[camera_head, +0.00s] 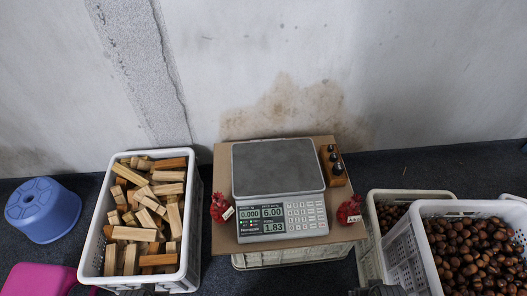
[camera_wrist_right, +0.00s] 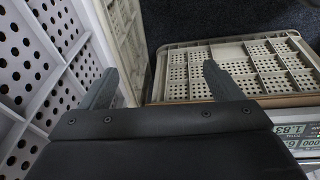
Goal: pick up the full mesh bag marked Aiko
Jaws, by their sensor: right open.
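Two red mesh bags with white tags lie on the cardboard sheet (camera_head: 225,170). The left bag (camera_head: 219,208) is beside the scale's left edge, and the right bag (camera_head: 348,211) is beside its right edge. The tag writing is too small to read, so I cannot tell which is marked Aiko. My right gripper (camera_wrist_right: 158,74) is open and empty in the right wrist view, near crate walls. Only a dark part of my right arm shows at the bottom edge of the head view. Neither bag shows in the wrist view. My left gripper is not in view.
The scale (camera_head: 277,168) stands between the bags; a wooden weight block (camera_head: 333,167) is behind the right bag. A crate of wood blocks (camera_head: 91,240) stands left. Chestnut crates (camera_head: 408,262) stand right, close to the right bag. A blue stool (camera_head: 42,209) is far left.

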